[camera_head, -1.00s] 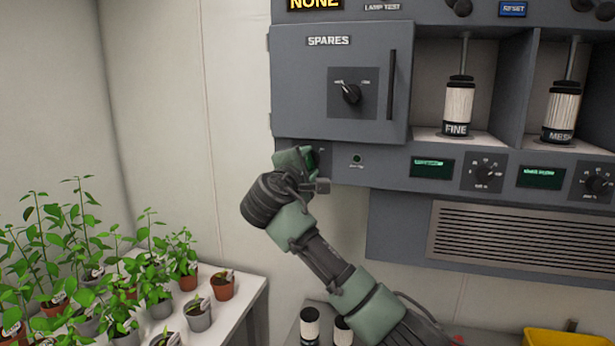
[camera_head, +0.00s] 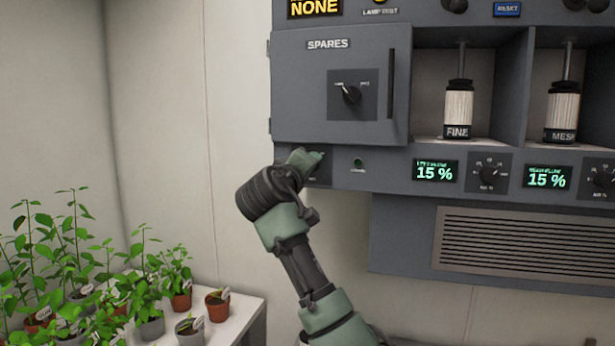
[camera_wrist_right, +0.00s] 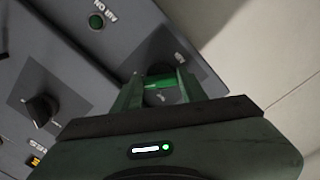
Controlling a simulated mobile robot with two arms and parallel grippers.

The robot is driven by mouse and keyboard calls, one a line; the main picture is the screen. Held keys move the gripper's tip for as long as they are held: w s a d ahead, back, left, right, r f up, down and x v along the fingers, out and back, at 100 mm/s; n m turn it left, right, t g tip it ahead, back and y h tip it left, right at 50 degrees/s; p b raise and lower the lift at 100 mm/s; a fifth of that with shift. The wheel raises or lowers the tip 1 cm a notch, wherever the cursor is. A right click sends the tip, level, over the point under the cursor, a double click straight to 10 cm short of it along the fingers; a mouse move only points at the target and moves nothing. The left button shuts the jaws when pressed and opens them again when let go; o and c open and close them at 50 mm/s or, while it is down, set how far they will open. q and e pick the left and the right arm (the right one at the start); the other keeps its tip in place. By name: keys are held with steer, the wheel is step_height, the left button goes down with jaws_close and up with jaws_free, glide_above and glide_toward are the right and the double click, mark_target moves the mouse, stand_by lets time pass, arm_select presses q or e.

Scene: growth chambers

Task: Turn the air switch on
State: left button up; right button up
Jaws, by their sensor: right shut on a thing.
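The air switch sits on a dark square plate (camera_wrist_right: 172,55) at the lower left end of the grey cabinet front. A green part (camera_wrist_right: 160,79) shows between my right gripper's fingers (camera_wrist_right: 158,92) in the right wrist view. My right gripper is shut on the switch; the fingers hide most of it, so its exact angle is unclear. In the head view my right gripper (camera_head: 304,161) is at the switch plate, below the SPARES door. My left gripper is not in view.
Right of the lamp, two displays (camera_head: 435,171) (camera_head: 547,177) read 15 %, each with a dial beside it. The SPARES door (camera_head: 312,96) with its knob is above. FINE (camera_head: 459,108) and MESH (camera_head: 562,112) cartridges stand in bays. Potted plants (camera_head: 181,298) are at lower left.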

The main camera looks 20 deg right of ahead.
steer(key=shift+f+m+b, duration=0.35)
steer(key=shift+m+b, duration=0.05)
steer(key=shift+m, duration=0.7)
steer(key=o, duration=1.4)
steer(key=shift+r, duration=0.15)
steer(key=b+v, duration=0.3)
steer(key=v, duration=0.4)
steer(key=shift+s+a, duration=0.25)
steer(key=shift+s, duration=0.05)
